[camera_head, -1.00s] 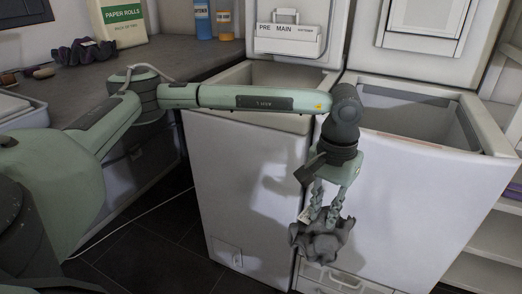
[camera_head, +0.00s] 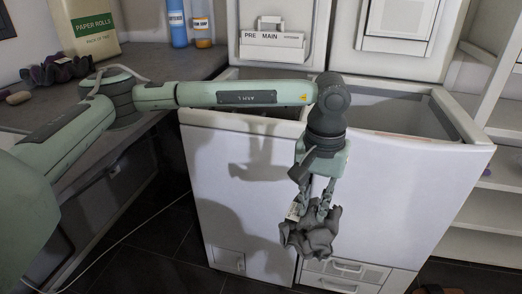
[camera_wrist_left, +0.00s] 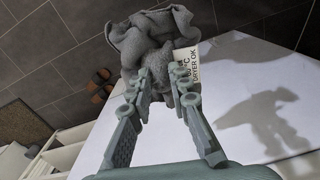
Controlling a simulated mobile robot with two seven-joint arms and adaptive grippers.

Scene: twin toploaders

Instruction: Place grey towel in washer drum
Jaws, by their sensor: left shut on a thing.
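The grey towel (camera_head: 310,236) hangs crumpled from my left gripper (camera_head: 317,205), in front of the two white machines and below their tops. In the left wrist view the towel (camera_wrist_left: 150,38) is pinched between the fingertips of the left gripper (camera_wrist_left: 158,85), with a white care label (camera_wrist_left: 187,62) showing beside it. The left machine (camera_head: 235,165) has its top open, with a drawer marked PRE and MAIN (camera_head: 272,45) behind it. My left forearm crosses over that opening and hides much of it, so the drum inside cannot be seen. My right gripper is not in view.
The right machine (camera_head: 400,190) also stands open-topped. White shelves (camera_head: 490,210) stand at right.

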